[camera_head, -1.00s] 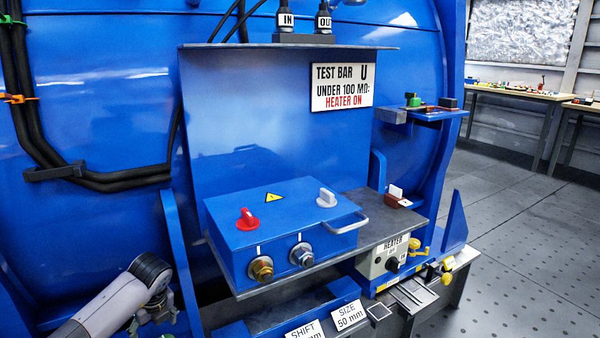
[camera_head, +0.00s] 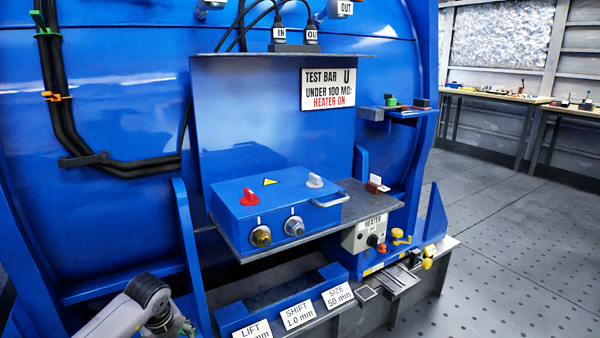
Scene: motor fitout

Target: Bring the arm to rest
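My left arm (camera_head: 125,305) comes in at the bottom left, in front of the blue motor housing. Its gripper is at most a small dark and green part at the bottom edge, and its fingers do not show. My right arm and gripper are not in view. The blue test box (camera_head: 275,213) with a red knob, a grey knob and two terminals sits on the grey shelf (camera_head: 350,196). No object shows in a gripper.
A heater box (camera_head: 365,234) with a dark knob is right of the test box. Labelled plates LIFT, SHIFT (camera_head: 299,314) and SIZE stand below. Workbenches (camera_head: 495,95) stand at the back right. The floor at right is clear.

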